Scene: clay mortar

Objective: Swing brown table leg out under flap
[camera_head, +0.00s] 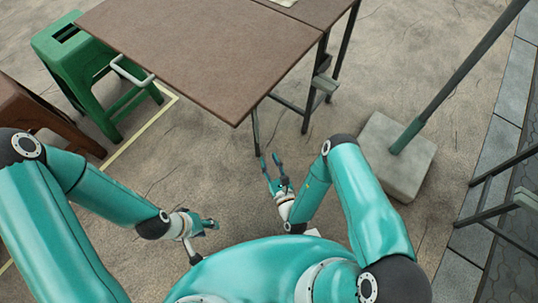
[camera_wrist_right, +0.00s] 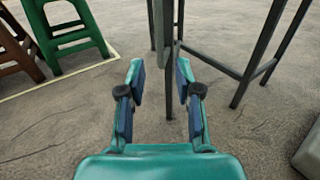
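The brown table flap (camera_head: 190,50) is raised level, with a pale handle (camera_head: 132,75) at its left edge. A thin dark leg (camera_head: 255,132) stands under its near right part; its upper end is hidden by the flap. In the right wrist view an upright leg (camera_wrist_right: 168,90) appears between the fingertips but beyond them. My right gripper (camera_head: 270,160) is open and empty, low in front of that leg; both fingers show apart in the wrist view (camera_wrist_right: 160,85). My left gripper (camera_head: 207,225) is low at left of centre, away from the table; its finger opening is unclear.
The fixed frame's dark legs (camera_head: 318,80) stand right of the flap. A green stool (camera_head: 95,65) and a brown stool (camera_head: 30,118) stand at left. A concrete base (camera_head: 405,170) with a slanting pole stands at right. The floor before the flap is clear.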

